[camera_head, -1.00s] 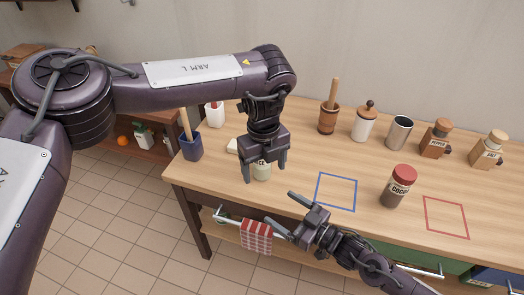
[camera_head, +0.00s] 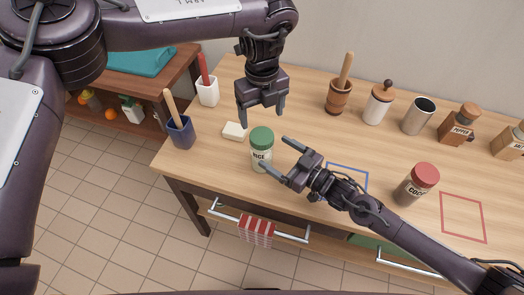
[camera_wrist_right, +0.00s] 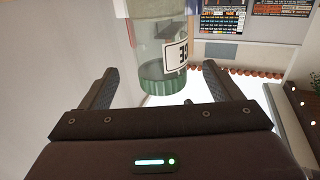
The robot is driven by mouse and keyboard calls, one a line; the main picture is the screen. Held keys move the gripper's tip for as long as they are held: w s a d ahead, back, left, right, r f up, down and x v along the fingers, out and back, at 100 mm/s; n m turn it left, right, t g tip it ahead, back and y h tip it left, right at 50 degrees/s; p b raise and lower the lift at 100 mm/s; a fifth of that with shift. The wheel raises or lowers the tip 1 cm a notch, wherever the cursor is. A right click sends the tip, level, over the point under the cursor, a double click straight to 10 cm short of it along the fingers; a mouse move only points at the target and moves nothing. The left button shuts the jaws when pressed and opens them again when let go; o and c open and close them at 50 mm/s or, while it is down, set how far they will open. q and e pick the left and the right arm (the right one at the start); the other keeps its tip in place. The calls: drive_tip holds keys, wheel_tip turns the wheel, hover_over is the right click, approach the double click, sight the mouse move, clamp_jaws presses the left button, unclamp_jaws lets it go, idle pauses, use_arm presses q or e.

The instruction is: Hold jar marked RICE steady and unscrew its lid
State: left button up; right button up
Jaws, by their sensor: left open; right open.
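The jar marked RICE (camera_head: 259,158) stands upright on the table with its green lid (camera_head: 261,138) on. In the right wrist view the jar (camera_wrist_right: 160,42) appears inverted, lid (camera_wrist_right: 163,82) lowest. My left gripper (camera_head: 261,117) is open, pointing down just above the lid, apart from it. My right gripper (camera_head: 276,160) is open and comes in from the right at the jar's side. In the right wrist view, the jar shows between the spread fingers of my right gripper (camera_wrist_right: 160,82), with a gap on each side. The jar's label is partly visible.
A white block (camera_head: 235,132) lies left of the jar, near a blue pot (camera_head: 181,136). A COCOA jar (camera_head: 415,188) stands right, between blue (camera_head: 349,168) and red (camera_head: 463,217) outlined squares. A mortar (camera_head: 338,98), a canister (camera_head: 377,106) and a metal cup (camera_head: 417,117) stand behind.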

drive_tip(key=x, duration=0.6)
